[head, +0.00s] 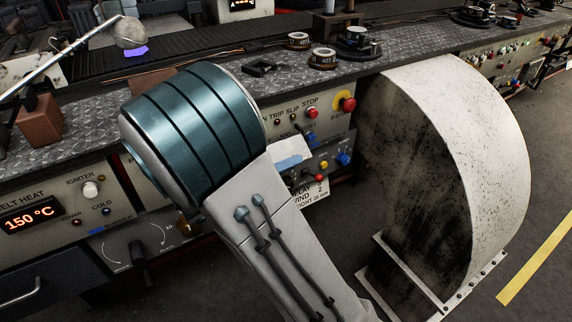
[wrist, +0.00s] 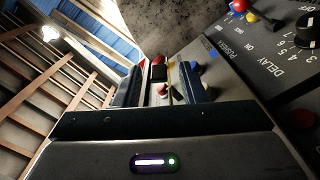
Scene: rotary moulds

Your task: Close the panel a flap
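My gripper (wrist: 162,84) shows in the wrist view with its two dark fingers apart. It looks open, with nothing clearly held between them. Red and black controls (wrist: 159,68) appear behind the gap. In the head view my arm hides the gripper. A control panel with a TRIP SLIP STOP row (head: 290,112) is just beyond my arm. Below it is a panel with a blue knob (head: 343,158) and a red button. A pale blue-white piece (head: 291,151) shows beside my arm; I cannot tell whether it is the flap. I cannot pick out a flap marked A.
A large scuffed curved guard (head: 495,130) stands close on the right. A metal-topped bench (head: 210,65) runs behind my arm. A belt heat display (head: 29,216) is at left. The wrist view shows a panel with a DELAY dial (wrist: 309,31). Open floor lies at far right.

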